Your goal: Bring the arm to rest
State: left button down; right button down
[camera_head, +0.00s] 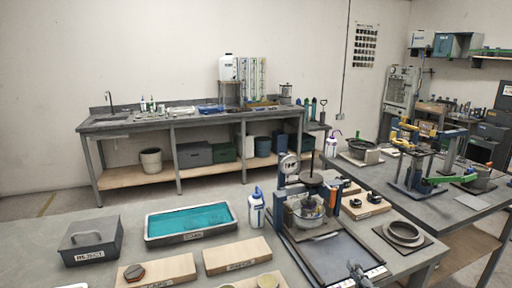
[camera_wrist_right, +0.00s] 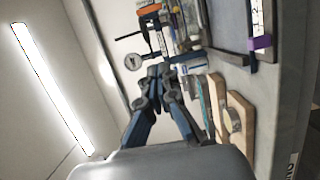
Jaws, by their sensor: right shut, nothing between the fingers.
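My right gripper (camera_head: 357,270) shows at the bottom edge of the head view, in front of the dark tray of the lever frame. In the right wrist view its blue-grey fingers (camera_wrist_right: 158,72) meet at the tips, with nothing between them. The lever frame (camera_head: 282,195) stands on the near table with a round dial, a dark upright rod and a metal pot. In the wrist view the dial (camera_wrist_right: 133,61) appears beyond the fingertips, apart from them as far as I can tell. My left gripper is in neither view.
The near table holds a lidded grey box (camera_head: 91,240), a teal-filled tray (camera_head: 190,221), a white bottle (camera_head: 256,208), wooden blocks (camera_head: 237,254) and a round ring on a plate (camera_head: 403,233). A second table (camera_head: 468,215) stands at the right. A long workbench (camera_head: 200,118) lines the back wall.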

jog(key=s+f+m+g+h, duration=0.3)
jog(key=s+f+m+g, duration=0.4)
jog(key=s+f+m, duration=0.5)
jog(key=s+a+f+m+g+y, duration=0.1)
jog(key=s+f+m+g, duration=0.15)
jog(key=s, duration=0.35)
jog(key=s+a+f+m+g, duration=0.1)
jog(key=s+f+g, duration=0.15)
jog(key=s, duration=0.45)
jog(key=s+a+f+m+g+y, duration=0.1)
jog(key=s+a+m+g, duration=0.15)
jog(key=s, duration=0.35)
notch_tip(320, 180, down, 27)
jog(key=s+n+g, duration=0.1)
jog(key=s, duration=0.1)
jog(key=s+d+f, duration=0.2)
jog(key=s+f, duration=0.5)
jog(key=s, duration=0.1)
jog(key=s+d+f+g, duration=0.1)
jog(key=s+f, duration=0.7)
jog(key=shift+d+f+h, duration=0.25)
jog(key=shift+d+h, duration=0.05)
jog(key=shift+d, duration=0.1)
jog(key=shift+g, duration=0.25)
